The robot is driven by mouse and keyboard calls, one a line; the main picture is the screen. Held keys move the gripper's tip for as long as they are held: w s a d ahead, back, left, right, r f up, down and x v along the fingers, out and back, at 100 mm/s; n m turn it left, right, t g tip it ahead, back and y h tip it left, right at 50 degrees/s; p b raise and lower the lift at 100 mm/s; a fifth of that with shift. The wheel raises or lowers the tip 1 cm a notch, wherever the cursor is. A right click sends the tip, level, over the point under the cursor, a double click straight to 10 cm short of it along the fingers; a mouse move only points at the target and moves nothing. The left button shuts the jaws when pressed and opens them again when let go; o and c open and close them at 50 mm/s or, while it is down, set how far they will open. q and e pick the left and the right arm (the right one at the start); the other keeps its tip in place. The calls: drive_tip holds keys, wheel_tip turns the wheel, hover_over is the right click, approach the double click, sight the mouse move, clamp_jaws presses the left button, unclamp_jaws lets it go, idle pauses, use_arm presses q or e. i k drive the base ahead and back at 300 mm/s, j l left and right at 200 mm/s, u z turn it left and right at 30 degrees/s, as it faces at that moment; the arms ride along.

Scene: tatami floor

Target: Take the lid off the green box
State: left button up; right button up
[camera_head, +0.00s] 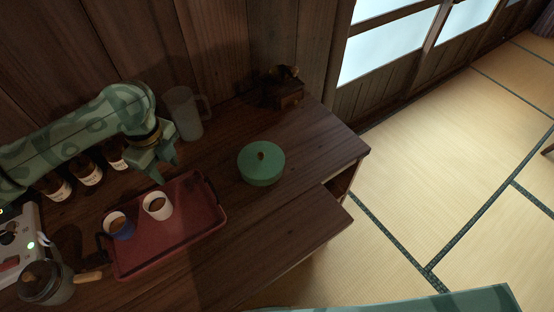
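The green box (261,174) is round and stands upright on the wooden counter, right of the red tray. Its green lid (250,157) is on it, with a small brown knob (261,156) in the middle. My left gripper (167,173) is to the left of the box, above the counter near the tray's far edge. Its fingers look apart with nothing between them, and it does not touch the box. My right gripper is out of view; a green patterned part of mine shows at the bottom edge.
A red tray (180,239) holds a white cup (158,206) and a blue cup (119,226). A clear mug (184,112), several dark bottles (88,171) and a dark ornament (284,88) stand along the back. A glass pot (47,284) is front left. The counter right of the box is clear.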

sight(259, 160)
drive_tip(key=i+l+u, duration=0.15)
drive_tip(key=l, duration=0.25)
drive_tip(key=i+l+u, duration=0.15)
drive_tip(key=l, duration=0.25)
drive_tip(key=l+u, duration=0.15)
drive_tip(key=l, duration=0.25)
